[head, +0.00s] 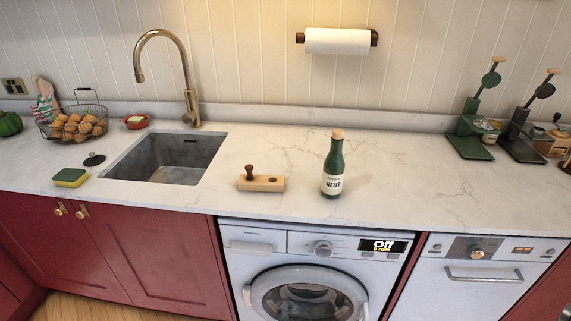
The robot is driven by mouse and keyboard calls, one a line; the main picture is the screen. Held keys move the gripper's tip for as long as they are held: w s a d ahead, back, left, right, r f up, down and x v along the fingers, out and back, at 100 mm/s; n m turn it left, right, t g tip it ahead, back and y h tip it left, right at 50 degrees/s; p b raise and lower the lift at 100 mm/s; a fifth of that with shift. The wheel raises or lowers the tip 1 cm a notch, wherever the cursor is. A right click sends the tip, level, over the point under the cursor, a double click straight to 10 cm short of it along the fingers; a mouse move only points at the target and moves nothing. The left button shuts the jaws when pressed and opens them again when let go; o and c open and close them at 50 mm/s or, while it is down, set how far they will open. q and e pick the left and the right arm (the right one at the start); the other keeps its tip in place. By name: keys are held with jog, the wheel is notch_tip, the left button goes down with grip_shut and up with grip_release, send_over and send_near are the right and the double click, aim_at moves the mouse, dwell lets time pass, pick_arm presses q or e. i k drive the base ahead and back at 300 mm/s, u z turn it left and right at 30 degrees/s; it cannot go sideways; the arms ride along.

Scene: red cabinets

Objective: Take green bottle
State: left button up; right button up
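The green bottle (333,163) stands upright on the white marble counter (400,180), above the washing machine and right of the sink. It has a cork-coloured top and a pale label with dark lettering. Nothing touches it. Neither of my grippers shows in the head view.
A small wooden block with a dark peg (261,182) lies just left of the bottle. Left are the sink (168,158), gold faucet (188,85), sponge (70,178) and wire basket (74,127). Green and black stands (474,130) are at right. Counter around the bottle is mostly clear.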

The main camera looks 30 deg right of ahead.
aim_at(334, 166)
jog(key=z, duration=0.1)
jog(key=i, duration=0.85)
jog(key=z, duration=0.55)
